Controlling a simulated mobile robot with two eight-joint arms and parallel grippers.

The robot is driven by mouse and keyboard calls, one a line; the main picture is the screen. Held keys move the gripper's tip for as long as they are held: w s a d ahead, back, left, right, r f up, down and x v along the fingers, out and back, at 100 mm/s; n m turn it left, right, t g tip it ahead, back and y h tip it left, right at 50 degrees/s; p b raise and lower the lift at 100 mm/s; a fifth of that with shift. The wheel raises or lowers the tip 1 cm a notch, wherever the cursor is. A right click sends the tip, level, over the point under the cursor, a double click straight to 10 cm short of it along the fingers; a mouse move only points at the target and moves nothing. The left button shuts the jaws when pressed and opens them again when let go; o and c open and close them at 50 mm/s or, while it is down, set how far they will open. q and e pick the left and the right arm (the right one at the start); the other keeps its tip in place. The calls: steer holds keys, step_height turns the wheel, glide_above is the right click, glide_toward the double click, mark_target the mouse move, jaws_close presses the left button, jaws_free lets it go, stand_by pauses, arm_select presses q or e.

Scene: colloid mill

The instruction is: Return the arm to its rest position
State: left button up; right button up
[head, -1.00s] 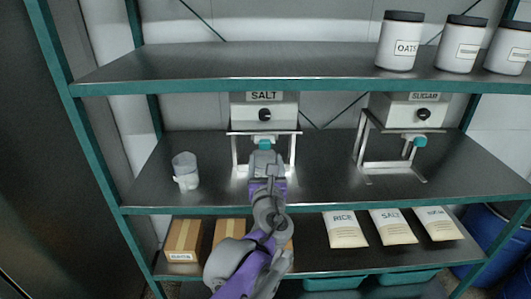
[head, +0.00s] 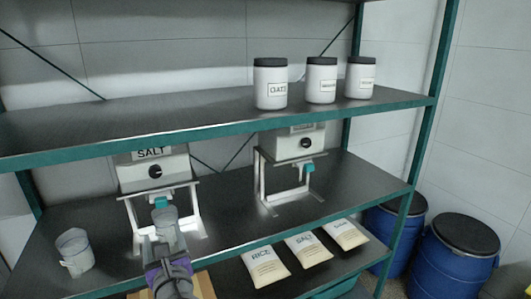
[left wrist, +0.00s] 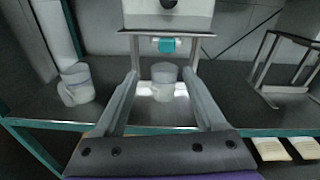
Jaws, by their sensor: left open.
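My left gripper (head: 164,238) reaches in from the front toward the salt dispenser (head: 152,170). In the left wrist view the fingers of the left gripper (left wrist: 160,73) are spread apart. A pale translucent cup (left wrist: 164,84) stands upright beneath the dispenser's teal spout (left wrist: 166,45), between the fingers as seen, with gaps on both sides. In the head view this cup (head: 166,222) is partly hidden by my gripper. A second cup with a handle (head: 75,252) stands to the left on the same shelf. My right gripper is out of view.
The sugar dispenser (head: 293,145) stands to the right on the middle shelf (head: 235,215). Lidded jars, including oats (head: 270,88), stand on the upper shelf. Bags (head: 265,266) lie on the lower shelf. Blue barrels (head: 452,258) stand at the right. The teal shelf edges border the arm's space.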

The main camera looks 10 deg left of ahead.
arm_select(q)
steer(key=s+f+n+g+h+p, duration=0.3)
steer(key=s+f+n+g, duration=0.4)
steer(key=s+f+n, duration=0.8)
steer(key=s+d+f+n+g+h, duration=0.1)
steer(key=s+d+f+n+h, duration=0.1)
steer(key=d+n, duration=0.3)
steer(key=s+d+f+n+g+h+p, duration=0.1)
steer(key=s+d+f+n+h, duration=0.2)
steer(key=n, duration=0.5)
steer(key=d+h, duration=0.1)
steer(key=d, duration=0.1)
steer(key=shift+d+f+h, duration=0.3)
steer(key=shift+f, duration=0.1)
